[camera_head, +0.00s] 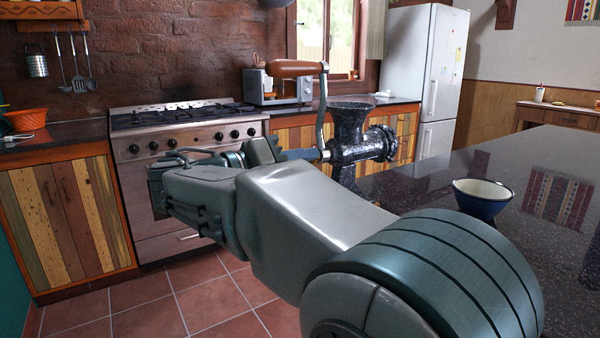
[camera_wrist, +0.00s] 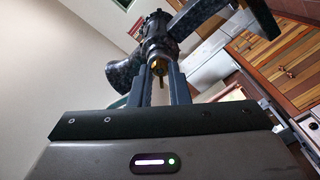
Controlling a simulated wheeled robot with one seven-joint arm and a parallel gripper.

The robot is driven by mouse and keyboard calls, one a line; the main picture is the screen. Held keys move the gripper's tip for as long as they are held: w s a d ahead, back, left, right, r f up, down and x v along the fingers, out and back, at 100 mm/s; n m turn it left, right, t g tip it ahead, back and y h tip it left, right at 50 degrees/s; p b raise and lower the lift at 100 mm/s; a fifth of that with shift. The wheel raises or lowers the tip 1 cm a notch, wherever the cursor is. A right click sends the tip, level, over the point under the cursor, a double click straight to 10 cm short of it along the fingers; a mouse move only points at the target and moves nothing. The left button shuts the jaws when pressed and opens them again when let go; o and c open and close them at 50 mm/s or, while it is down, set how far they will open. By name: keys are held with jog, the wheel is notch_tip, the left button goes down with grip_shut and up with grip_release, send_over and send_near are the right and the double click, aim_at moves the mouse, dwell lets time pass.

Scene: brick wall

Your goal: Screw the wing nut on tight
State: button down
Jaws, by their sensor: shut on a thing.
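A dark speckled meat grinder (camera_head: 352,125) stands upright at the edge of the counter. Its crank arm (camera_head: 321,108) points up and ends in a brown wooden handle (camera_head: 296,68). In the wrist view the grinder (camera_wrist: 153,42) is close ahead. A small brass-coloured wing nut (camera_wrist: 159,69) sits at the crank hub, between the fingertips. My gripper (camera_wrist: 160,72) is shut on it from both sides. In the head view my gripper (camera_head: 318,154) reaches the hub from the left, and the wing nut is too small to make out there.
A blue-and-white bowl (camera_head: 482,197) stands on the dark counter (camera_head: 430,185) to the right of my arm. The raised crank and handle stand above my gripper. A stove (camera_head: 185,150) is behind, with open tiled floor in front of it.

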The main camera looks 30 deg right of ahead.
jog(key=shift+f+m+b, duration=0.15)
jog(key=shift+m+b, duration=0.35)
jog(key=shift+b, duration=0.1)
jog(key=shift+r, duration=0.2)
jog(key=c, duration=1.3)
grip_release()
jog(key=shift+c, duration=0.3)
jog(key=a, duration=0.6)
